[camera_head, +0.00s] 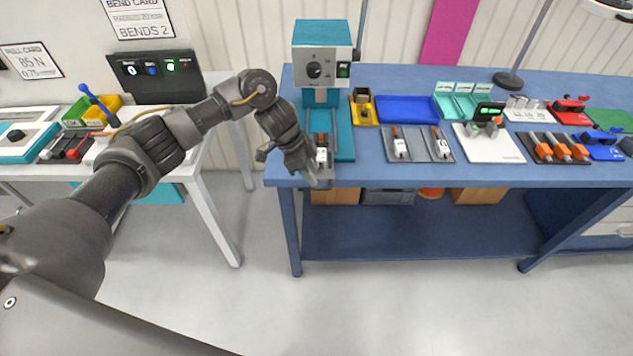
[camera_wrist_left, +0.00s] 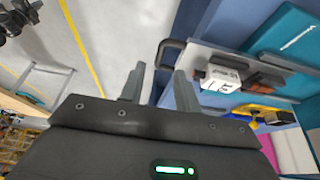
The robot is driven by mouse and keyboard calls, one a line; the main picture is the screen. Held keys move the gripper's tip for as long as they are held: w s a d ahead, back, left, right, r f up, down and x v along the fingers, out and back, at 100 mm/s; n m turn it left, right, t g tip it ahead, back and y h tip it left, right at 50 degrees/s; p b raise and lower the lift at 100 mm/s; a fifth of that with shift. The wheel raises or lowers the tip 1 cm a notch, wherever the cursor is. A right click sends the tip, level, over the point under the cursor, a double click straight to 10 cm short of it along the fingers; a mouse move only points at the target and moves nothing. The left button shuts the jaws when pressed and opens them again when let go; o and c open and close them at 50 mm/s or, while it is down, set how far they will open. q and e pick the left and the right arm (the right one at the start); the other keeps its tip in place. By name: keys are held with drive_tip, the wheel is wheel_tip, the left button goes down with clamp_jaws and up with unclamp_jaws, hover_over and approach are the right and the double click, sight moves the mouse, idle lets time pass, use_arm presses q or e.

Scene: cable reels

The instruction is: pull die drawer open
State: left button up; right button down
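The die drawer (camera_head: 322,172) is a grey tray at the front of the teal press (camera_head: 322,60), at the table's front left edge. A white-and-dark die block (camera_head: 321,155) sits on it. In the left wrist view the drawer (camera_wrist_left: 200,53) has a dark loop handle (camera_wrist_left: 163,47), and the die block (camera_wrist_left: 226,72) shows behind it. My left gripper (camera_head: 313,183) is at the drawer's front. In the wrist view its two fingers (camera_wrist_left: 160,73) are apart, with the handle just at or beyond their tips; contact cannot be told. My right gripper is not seen.
The blue workbench (camera_head: 480,174) carries a yellow fixture (camera_head: 363,108), a blue tray (camera_head: 406,109) and a grey tray (camera_head: 418,147) with parts to the right. A white table (camera_head: 190,168) stands at left. The floor in front is clear.

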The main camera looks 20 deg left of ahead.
use_arm(q)
drive_tip(key=v, duration=0.6)
drive_tip(key=shift+a+f, duration=0.1)
drive_tip(key=shift+a, duration=0.05)
